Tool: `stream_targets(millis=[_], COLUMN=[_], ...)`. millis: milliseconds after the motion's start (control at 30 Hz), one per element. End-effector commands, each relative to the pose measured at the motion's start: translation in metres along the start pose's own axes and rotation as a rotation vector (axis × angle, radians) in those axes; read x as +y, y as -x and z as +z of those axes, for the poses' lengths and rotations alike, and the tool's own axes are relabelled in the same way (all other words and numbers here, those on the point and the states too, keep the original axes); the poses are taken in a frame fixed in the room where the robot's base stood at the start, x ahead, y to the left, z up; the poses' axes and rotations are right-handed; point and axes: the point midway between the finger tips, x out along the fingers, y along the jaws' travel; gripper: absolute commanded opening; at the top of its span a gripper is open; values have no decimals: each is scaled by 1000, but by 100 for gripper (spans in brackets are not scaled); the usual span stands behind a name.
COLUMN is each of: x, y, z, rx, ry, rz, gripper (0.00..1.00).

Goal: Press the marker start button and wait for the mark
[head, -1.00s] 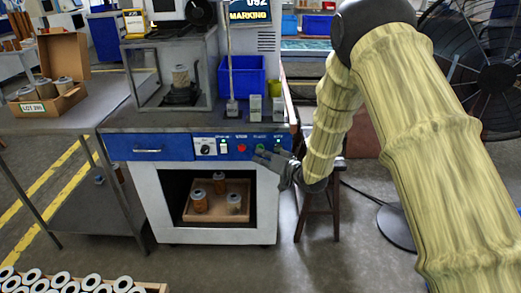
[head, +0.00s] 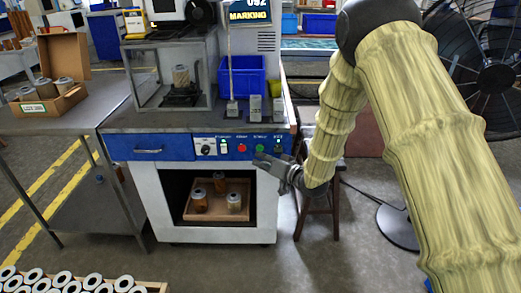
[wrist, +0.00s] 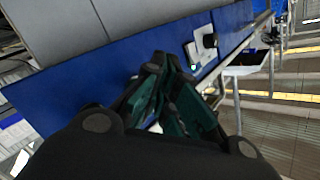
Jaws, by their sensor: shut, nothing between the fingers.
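The marker's blue control panel (head: 180,147) carries a dial, a red button (head: 242,148) and a green button (head: 259,148). My gripper (head: 259,160) is shut and empty, just below and in front of the green button; it looks apart from it. In the wrist view my closed fingers (wrist: 165,68) point towards the blue panel (wrist: 100,70); the buttons are not clear there. The marker's display (head: 249,15) reads MARKING.
A wooden tray (head: 218,217) with 3 cartridges sits in the opening below the panel. A blue bin (head: 243,77) is on the bench top. A stool (head: 333,212) and a fan (head: 490,65) stand on the right. A side table (head: 60,124) is at left.

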Motion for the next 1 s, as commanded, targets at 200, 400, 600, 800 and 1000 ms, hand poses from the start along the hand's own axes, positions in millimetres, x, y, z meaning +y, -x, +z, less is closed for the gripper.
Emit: stream_targets(millis=[200,400,600,800,1000], x=[-9,-17,-23,-24,-24], y=[12,22,31,33,33], z=[7,15,22,23,23], rx=[0,0,0,1,1], ry=[-2,-2,-1,0,0], rz=[0,1,0,0,0], gripper=[0,0,0,0,0])
